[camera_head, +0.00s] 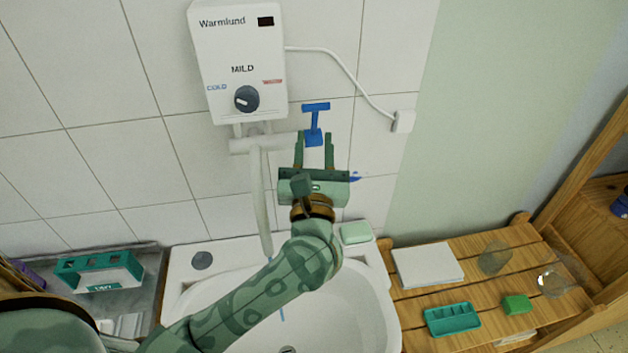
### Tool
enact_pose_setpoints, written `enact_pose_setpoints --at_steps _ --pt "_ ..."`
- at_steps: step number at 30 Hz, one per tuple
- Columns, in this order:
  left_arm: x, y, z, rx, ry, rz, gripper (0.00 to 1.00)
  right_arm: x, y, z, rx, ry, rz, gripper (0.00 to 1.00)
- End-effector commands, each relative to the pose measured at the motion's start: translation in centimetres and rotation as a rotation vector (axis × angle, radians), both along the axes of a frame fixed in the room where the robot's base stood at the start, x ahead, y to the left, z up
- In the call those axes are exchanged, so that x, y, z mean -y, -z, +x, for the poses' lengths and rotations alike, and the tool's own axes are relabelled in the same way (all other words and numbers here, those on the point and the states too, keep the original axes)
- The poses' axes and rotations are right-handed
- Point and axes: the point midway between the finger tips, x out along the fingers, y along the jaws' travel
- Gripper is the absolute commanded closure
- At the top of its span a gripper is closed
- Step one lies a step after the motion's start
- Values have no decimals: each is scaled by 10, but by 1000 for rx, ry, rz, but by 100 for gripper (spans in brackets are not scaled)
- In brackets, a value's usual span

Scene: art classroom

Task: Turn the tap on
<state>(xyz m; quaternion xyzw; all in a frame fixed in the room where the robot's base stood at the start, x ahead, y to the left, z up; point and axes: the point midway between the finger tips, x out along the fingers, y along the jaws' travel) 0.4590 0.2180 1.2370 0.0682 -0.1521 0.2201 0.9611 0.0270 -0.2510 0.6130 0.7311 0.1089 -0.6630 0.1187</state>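The tap has a blue lever handle (316,107) with a flat crosspiece on top and a stem below it. The handle sits at the right end of a white horizontal pipe (270,143) under the water heater. A long white spout (260,205) hangs down from this pipe towards the sink (360,312). My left gripper (314,138) is open, its two green fingers pointing up at the wall. The lower blue part of the handle shows between the fingertips; I cannot tell whether they touch it. My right gripper is not in view.
The white water heater (232,50) hangs above the tap, its cable running right. A soap bar (356,232) lies on the sink's back rim. A wooden slatted table (400,305) on the right holds a white block, teal tray, green block and glasses. A teal holder (98,272) stands left.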

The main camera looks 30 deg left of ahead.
Motion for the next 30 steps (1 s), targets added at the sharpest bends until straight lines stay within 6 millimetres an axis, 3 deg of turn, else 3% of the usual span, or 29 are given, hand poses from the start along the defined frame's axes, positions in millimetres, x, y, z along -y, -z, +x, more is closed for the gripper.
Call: enact_pose_setpoints --at_steps 6,10,30 --pt "20 19 -43 -3 0 -3 67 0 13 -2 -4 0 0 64" --pt "27 23 -57 -1 1 0 67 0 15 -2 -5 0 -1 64" --pt "30 24 -63 1 0 0 67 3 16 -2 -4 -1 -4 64"
